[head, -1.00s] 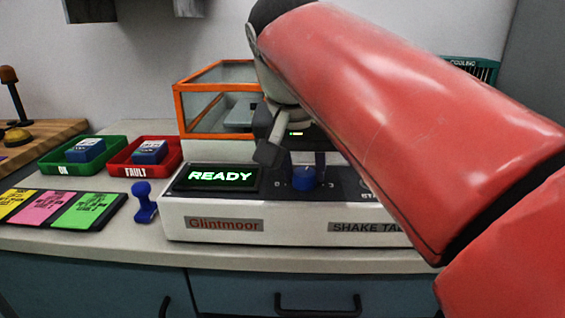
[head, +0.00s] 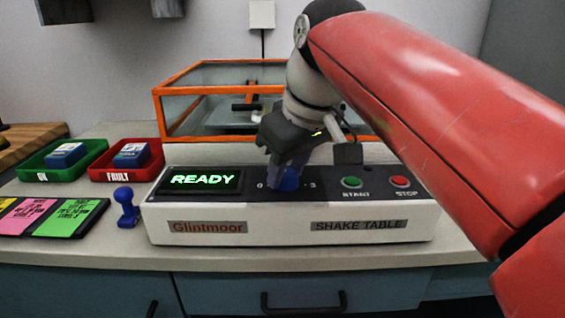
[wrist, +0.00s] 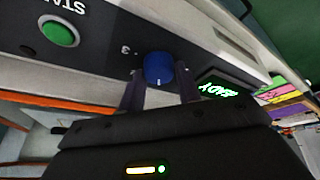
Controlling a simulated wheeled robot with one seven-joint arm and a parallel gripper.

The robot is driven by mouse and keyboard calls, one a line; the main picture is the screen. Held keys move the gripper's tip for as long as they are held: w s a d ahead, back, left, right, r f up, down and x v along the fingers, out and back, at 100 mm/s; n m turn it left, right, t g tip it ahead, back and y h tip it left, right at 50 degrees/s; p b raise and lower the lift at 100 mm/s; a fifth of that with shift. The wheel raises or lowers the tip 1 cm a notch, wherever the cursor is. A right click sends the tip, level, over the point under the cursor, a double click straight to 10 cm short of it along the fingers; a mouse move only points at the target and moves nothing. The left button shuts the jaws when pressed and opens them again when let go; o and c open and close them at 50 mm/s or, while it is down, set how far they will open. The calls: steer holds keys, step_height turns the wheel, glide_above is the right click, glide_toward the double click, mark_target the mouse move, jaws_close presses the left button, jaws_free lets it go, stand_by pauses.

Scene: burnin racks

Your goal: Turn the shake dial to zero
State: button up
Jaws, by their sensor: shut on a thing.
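The blue shake dial (head: 290,181) sits on the dark top panel of the shake table (head: 270,232), between a printed 0 on its left and a 3 on its right. In the wrist view the dial (wrist: 158,68) shows a small pale mark on the edge toward my gripper. My gripper (head: 286,172) points down over the panel, its fingers on either side of the dial and shut on it. In the wrist view my gripper (wrist: 160,84) has one finger at each side of the dial. The fingers partly hide the dial in the head view.
A lit READY display (head: 202,180) is left of the dial. A green START button (head: 352,183) and red STOP button (head: 401,182) are right. An orange-framed clear box (head: 185,110) stands behind. Green (head: 62,172) and red (head: 125,175) trays and a blue stamp-like object (head: 127,210) lie left.

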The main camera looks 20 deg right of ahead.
steer(key=shift+n, duration=0.6)
steer(key=o, duration=1)
steer(key=shift+c, duration=0.2)
steer(key=shift+r, duration=0.1)
steer(key=v, duration=0.7)
steer(key=shift+d+r, duration=0.2)
steer(key=shift+r, duration=0.05)
steer(key=shift+s, duration=0.15)
